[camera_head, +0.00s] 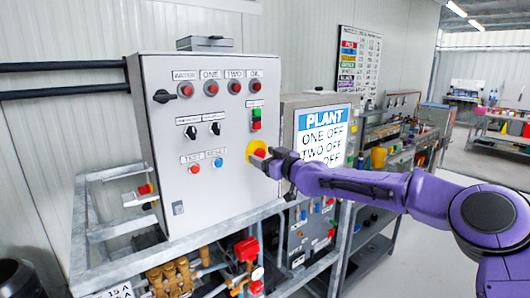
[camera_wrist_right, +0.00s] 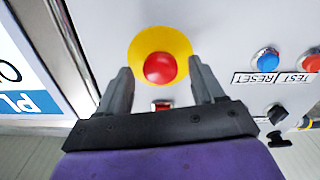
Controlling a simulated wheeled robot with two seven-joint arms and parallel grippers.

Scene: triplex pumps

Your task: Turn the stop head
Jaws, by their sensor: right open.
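The stop head is a red round button (camera_wrist_right: 160,68) on a yellow disc (camera_wrist_right: 141,45), on the front of the grey control box. In the head view the red head (camera_head: 260,153) and the yellow disc (camera_head: 252,147) are partly covered by my right gripper (camera_head: 266,161). In the wrist view my right gripper (camera_wrist_right: 160,75) is open, with one finger on each side of the red head. Its fingertips overlap the edge of the disc in the picture; I cannot tell whether they touch. My left gripper is not in view.
The control box (camera_head: 222,195) carries several lamps, black switches and a blue reset button (camera_wrist_right: 265,60). A PLANT sign (camera_head: 323,135) stands just right of my right gripper. Below are a metal frame (camera_head: 95,236) and brass pump parts (camera_head: 172,277).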

